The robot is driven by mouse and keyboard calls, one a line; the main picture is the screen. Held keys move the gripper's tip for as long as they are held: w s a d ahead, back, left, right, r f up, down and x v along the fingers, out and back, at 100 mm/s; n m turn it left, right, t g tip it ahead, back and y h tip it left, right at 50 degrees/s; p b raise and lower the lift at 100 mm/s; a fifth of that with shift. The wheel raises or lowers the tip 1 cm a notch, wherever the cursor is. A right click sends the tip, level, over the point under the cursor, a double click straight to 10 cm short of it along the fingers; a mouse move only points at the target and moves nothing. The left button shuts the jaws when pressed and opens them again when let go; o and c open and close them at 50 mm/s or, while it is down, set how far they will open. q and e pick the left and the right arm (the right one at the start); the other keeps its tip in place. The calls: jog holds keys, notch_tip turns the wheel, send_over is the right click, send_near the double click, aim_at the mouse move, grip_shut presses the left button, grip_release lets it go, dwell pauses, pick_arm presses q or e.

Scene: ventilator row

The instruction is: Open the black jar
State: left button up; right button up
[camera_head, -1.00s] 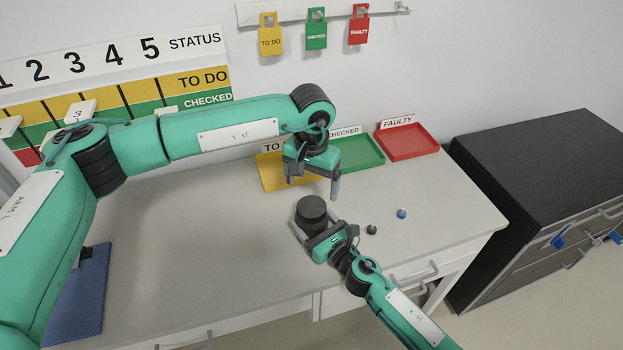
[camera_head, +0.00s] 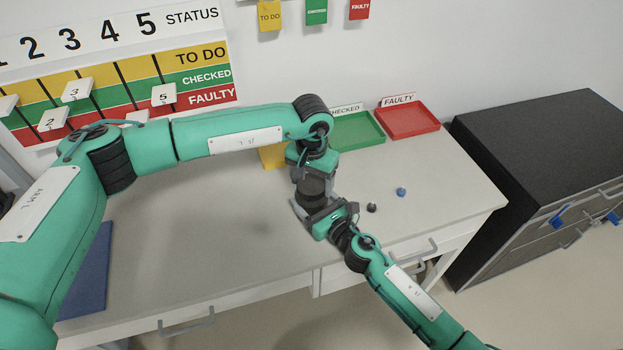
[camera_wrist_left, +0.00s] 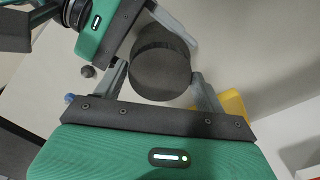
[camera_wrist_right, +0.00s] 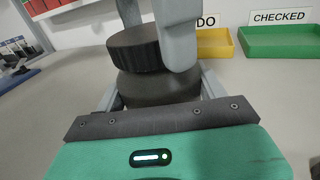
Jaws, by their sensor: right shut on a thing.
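The black jar (camera_head: 313,190) stands upright near the front of the table, partly hidden by both my grippers in the head view. Its ribbed lid (camera_wrist_right: 135,50) sits on the wider body (camera_wrist_right: 155,88) in the right wrist view. My right gripper (camera_head: 315,212) is shut on the jar body from the front. My left gripper (camera_head: 311,172) points down over the jar, open, with its fingers on either side of the lid (camera_wrist_left: 160,75). Whether those fingers touch the lid cannot be told.
A small black piece (camera_head: 372,208) and a small blue piece (camera_head: 401,192) lie right of the jar. Behind are a yellow tray (camera_head: 272,156), a green tray (camera_head: 358,132) and a red tray (camera_head: 410,122).

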pick_arm(q)
jog(key=c, duration=0.4)
jog(key=shift+o, duration=0.2)
jog(key=n, duration=2.9)
jog(key=shift+r, duration=0.1)
jog(key=n, duration=0.9)
jog(key=shift+n, duration=0.4)
jog(key=n, duration=0.4)
jog(key=shift+r, duration=0.2)
